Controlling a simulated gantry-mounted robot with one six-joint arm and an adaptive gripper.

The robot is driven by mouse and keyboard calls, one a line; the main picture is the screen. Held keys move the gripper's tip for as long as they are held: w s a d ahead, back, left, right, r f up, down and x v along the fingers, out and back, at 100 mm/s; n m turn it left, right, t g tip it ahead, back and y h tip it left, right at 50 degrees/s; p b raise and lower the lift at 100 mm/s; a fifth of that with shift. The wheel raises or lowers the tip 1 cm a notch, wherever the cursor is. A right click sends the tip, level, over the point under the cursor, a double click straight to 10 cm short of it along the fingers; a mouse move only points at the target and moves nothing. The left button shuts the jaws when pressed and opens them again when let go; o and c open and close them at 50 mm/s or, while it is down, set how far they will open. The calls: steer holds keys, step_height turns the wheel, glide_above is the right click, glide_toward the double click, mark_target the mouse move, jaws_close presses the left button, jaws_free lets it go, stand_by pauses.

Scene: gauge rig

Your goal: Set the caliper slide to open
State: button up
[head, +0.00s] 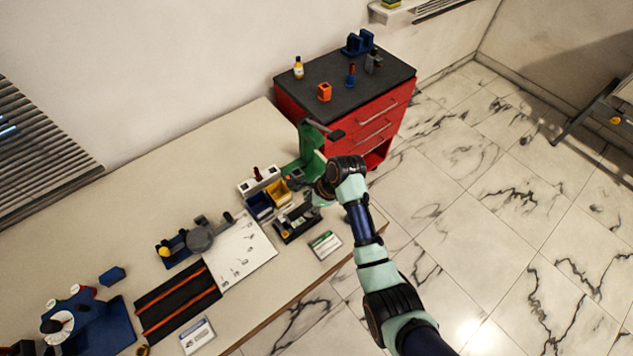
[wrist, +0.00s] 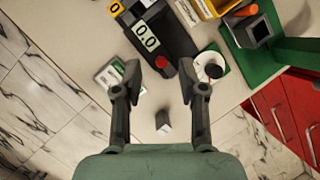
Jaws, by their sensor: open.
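A dark device with a digital readout showing 0.0 (wrist: 147,38), which looks like the caliper, lies at the top middle of the wrist view. A red knob (wrist: 160,62) sits at its near end. In the head view the device (head: 297,222) is on the table near the front edge, partly hidden by my gripper. I cannot make out the slide's setting. My gripper (wrist: 160,68) is open and empty, its two fingertips apart on either side of the red knob in the picture. Whether they touch anything cannot be told.
A round white-topped piece (wrist: 210,68) is near the right fingertip. A small grey block (wrist: 162,122) shows between the fingers. A green stand (head: 309,150) and yellow bin (head: 277,191) are close by. A label card (head: 325,245) lies in front. A red cabinet (head: 370,130) stands behind.

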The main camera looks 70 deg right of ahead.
steer(key=f+b, duration=0.1)
steer(key=f, duration=0.1)
steer(key=f+m, duration=0.1)
steer(key=f, duration=0.2)
steer(key=w+f+m+b, duration=0.1)
steer(key=f, duration=0.1)
steer(key=shift+d+f+b, duration=0.25)
steer(key=shift+d+b, duration=0.1)
jaws_close()
